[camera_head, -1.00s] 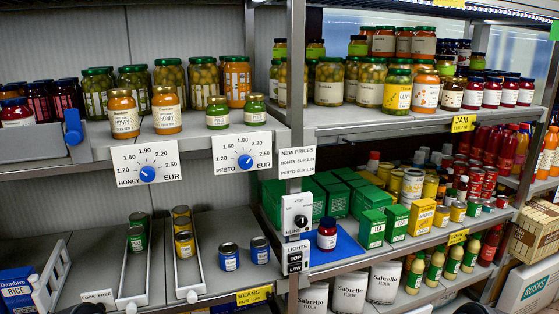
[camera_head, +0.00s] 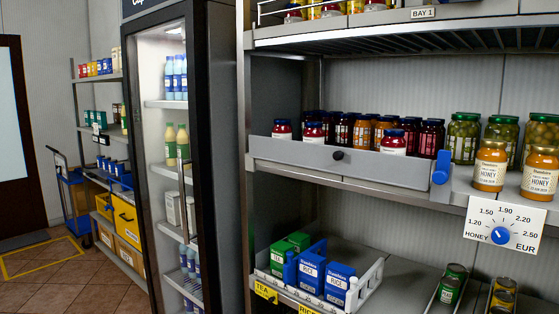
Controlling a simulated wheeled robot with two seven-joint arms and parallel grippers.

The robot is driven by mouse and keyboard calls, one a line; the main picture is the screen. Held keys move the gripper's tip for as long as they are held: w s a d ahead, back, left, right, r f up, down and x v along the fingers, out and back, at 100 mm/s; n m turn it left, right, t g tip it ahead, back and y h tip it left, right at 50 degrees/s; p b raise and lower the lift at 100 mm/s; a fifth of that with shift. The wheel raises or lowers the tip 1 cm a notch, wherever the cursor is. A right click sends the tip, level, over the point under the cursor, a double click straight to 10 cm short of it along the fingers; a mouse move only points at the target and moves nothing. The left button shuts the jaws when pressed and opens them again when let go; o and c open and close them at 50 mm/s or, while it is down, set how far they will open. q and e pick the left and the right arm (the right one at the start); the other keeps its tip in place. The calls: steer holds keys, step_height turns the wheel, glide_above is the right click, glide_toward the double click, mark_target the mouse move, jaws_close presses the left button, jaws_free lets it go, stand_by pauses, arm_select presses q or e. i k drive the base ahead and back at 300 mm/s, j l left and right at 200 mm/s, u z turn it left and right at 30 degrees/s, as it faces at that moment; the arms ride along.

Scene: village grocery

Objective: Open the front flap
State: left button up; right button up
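A long grey front flap (camera_head: 290,153) stands upright along the front edge of the upper shelf, with a black round knob (camera_head: 338,155) near its middle. A blue latch-like handle (camera_head: 441,167) stands upright at its right end. Jars with red and blue lids (camera_head: 394,142) stand behind the flap, their lower parts hidden by it. The flap looks closed. Neither of my grippers is in view.
Below, a light grey bin (camera_head: 372,284) holds green tea boxes and blue rice boxes (camera_head: 311,266). Honey jars (camera_head: 490,166) and a price dial (camera_head: 500,235) are at right. A glass-door fridge (camera_head: 215,150) stands left.

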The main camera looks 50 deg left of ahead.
mark_target(390, 169)
steer(key=u, duration=1.35)
